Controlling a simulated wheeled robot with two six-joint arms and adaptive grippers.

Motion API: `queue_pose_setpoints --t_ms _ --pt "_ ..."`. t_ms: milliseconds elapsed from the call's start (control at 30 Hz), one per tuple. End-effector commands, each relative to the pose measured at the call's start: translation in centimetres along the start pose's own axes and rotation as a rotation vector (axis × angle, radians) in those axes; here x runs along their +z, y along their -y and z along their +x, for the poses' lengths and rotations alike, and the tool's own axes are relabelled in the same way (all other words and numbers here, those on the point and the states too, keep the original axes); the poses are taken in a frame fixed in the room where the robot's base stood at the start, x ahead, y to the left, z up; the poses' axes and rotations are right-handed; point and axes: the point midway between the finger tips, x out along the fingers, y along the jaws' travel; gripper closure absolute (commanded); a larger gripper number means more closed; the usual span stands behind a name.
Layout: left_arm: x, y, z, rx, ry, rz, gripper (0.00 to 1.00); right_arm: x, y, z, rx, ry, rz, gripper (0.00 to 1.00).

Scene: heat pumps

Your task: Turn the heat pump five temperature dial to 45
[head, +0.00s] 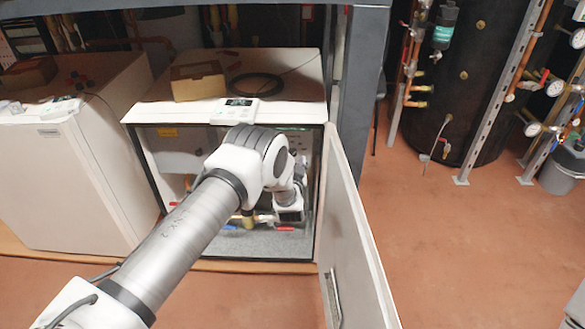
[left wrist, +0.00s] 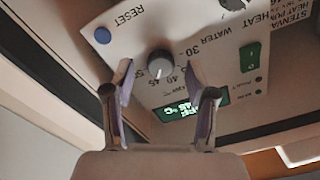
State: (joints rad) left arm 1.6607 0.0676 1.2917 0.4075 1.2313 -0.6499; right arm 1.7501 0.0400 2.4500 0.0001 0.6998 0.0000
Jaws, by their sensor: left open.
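The temperature dial (left wrist: 160,64) is a dark round knob with a pale pointer mark, on a white control panel (left wrist: 135,45). In the left wrist view its mark faces the lower side, near the printed 45; the exact setting is hard to read. My left gripper (left wrist: 159,72) is open, one finger on each side of the dial, with visible gaps. The green display (left wrist: 205,104) below is partly hidden by the right finger. In the head view my left arm reaches into the open heat pump cabinet (head: 322,165), and the dial is hidden there.
A blue reset button (left wrist: 102,36) and a green switch (left wrist: 250,55) flank the dial. The cabinet door (head: 352,235) stands open at the right. A cardboard box (head: 198,81) and a black cable coil (head: 255,84) lie on top. Another white unit (head: 75,170) stands left.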

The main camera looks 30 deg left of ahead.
Motion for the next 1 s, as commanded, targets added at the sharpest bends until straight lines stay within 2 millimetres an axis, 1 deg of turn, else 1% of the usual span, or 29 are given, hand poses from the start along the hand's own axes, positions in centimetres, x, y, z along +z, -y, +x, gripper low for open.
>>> queue_pose_setpoints --t_ms 300,433,500,600,1000 --pt "0.0 -0.1 -7.8 0.004 0.001 0.004 0.43 0.0 0.0 0.0 0.0 0.0 0.0 1.0" --pt "0.0 -0.1 -10.0 0.003 0.0 0.002 0.43 0.0 0.0 0.0 0.0 0.0 0.0 1.0" --pt "-0.1 0.0 -10.7 0.001 0.0 0.002 0.43 0.0 0.0 0.0 0.0 0.0 0.0 1.0" --pt "-0.1 0.0 -10.9 0.0 -0.001 0.002 0.43 0.0 0.0 0.0 0.0 0.0 0.0 1.0" --pt "0.0 0.1 -10.9 -0.001 0.0 0.001 0.43 0.0 0.0 0.0 0.0 0.0 0.0 1.0"
